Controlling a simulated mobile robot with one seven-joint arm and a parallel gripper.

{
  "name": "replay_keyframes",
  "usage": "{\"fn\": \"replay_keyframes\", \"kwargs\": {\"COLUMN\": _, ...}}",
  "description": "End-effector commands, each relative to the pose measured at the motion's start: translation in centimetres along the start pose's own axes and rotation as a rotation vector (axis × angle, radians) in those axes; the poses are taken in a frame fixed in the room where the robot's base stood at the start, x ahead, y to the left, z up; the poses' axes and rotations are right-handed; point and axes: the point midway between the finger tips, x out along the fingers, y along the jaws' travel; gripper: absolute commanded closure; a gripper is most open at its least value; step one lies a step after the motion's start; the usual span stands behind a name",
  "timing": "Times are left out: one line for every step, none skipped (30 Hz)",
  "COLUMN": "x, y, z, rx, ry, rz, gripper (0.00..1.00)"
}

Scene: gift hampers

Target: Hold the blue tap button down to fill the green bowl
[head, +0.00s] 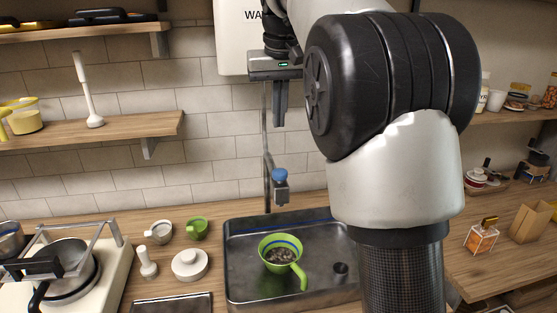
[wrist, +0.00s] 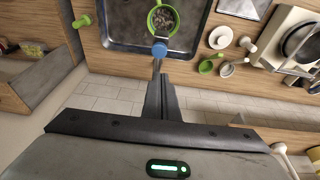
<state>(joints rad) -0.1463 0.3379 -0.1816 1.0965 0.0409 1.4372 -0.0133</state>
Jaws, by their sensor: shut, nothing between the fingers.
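The blue tap button (head: 280,175) tops the grey tap (head: 282,190) that rises on a pole behind the sink. The green bowl (head: 279,253), with a handle, sits in the sink below the tap and holds small dark pieces. In the wrist view the blue button (wrist: 159,50) lies just beyond my fingertips, in front of the green bowl (wrist: 152,22). My gripper (head: 281,123) is shut and empty, pointing down above the button. In the head view a gap shows between fingertips and button.
The metal sink (head: 238,275) is set in the wooden counter. A green cup (head: 197,229), a white lidded pot (head: 190,264) and a stove (head: 108,278) stand to its left. A wooden shelf (head: 150,127) juts from the tiled wall at left. My arm hides the right of the sink.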

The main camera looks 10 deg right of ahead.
Motion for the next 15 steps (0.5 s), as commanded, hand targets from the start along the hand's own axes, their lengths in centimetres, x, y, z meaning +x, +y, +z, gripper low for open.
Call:
{"fn": "replay_keyframes", "kwargs": {"x": 0.8, "y": 0.0, "z": 0.1, "rx": 0.0, "ry": -0.004, "rz": 0.0, "gripper": 1.0}}
{"fn": "replay_keyframes", "kwargs": {"x": 1.3, "y": 0.0, "z": 0.1, "rx": 0.0, "ry": -0.005, "rz": 0.0, "gripper": 1.0}}
{"fn": "replay_keyframes", "kwargs": {"x": 2.0, "y": 0.0, "z": 0.1, "rx": 0.0, "ry": -0.005, "rz": 0.0, "gripper": 1.0}}
{"fn": "replay_keyframes", "kwargs": {"x": 2.6, "y": 0.0, "z": 0.1, "rx": 0.0, "ry": -0.005, "rz": 0.0, "gripper": 1.0}}
{"fn": "replay_keyframes", "kwargs": {"x": 3.2, "y": 0.0, "z": 0.1, "rx": 0.0, "ry": -0.005, "rz": 0.0, "gripper": 1.0}}
{"fn": "replay_keyframes", "kwargs": {"x": 4.1, "y": 0.0, "z": 0.2, "rx": 0.0, "ry": -0.006, "rz": 0.0, "gripper": 1.0}}
{"fn": "replay_keyframes", "kwargs": {"x": 4.8, "y": 0.0, "z": 0.2, "rx": 0.0, "ry": -0.006, "rz": 0.0, "gripper": 1.0}}
{"fn": "replay_keyframes", "kwargs": {"x": 5.4, "y": 0.0, "z": 0.2, "rx": 0.0, "ry": -0.006, "rz": 0.0, "gripper": 1.0}}
{"fn": "replay_keyframes", "kwargs": {"x": 6.3, "y": 0.0, "z": 0.2, "rx": 0.0, "ry": -0.006, "rz": 0.0, "gripper": 1.0}}
{"fn": "replay_keyframes", "kwargs": {"x": 6.9, "y": 0.0, "z": 0.2, "rx": 0.0, "ry": -0.005, "rz": 0.0, "gripper": 1.0}}
{"fn": "replay_keyframes", "kwargs": {"x": 7.5, "y": 0.0, "z": 0.2, "rx": 0.0, "ry": -0.005, "rz": 0.0, "gripper": 1.0}}
{"fn": "replay_keyframes", "kwargs": {"x": 8.4, "y": 0.0, "z": 0.1, "rx": 0.0, "ry": -0.005, "rz": 0.001, "gripper": 1.0}}
{"fn": "replay_keyframes", "kwargs": {"x": 9.0, "y": 0.0, "z": 0.1, "rx": 0.0, "ry": -0.005, "rz": 0.001, "gripper": 1.0}}
{"fn": "replay_keyframes", "kwargs": {"x": 9.5, "y": 0.0, "z": 0.1, "rx": 0.0, "ry": -0.005, "rz": 0.001, "gripper": 1.0}}
{"fn": "replay_keyframes", "kwargs": {"x": 10.1, "y": 0.0, "z": 0.4, "rx": 0.0, "ry": -0.005, "rz": 0.001, "gripper": 1.0}}
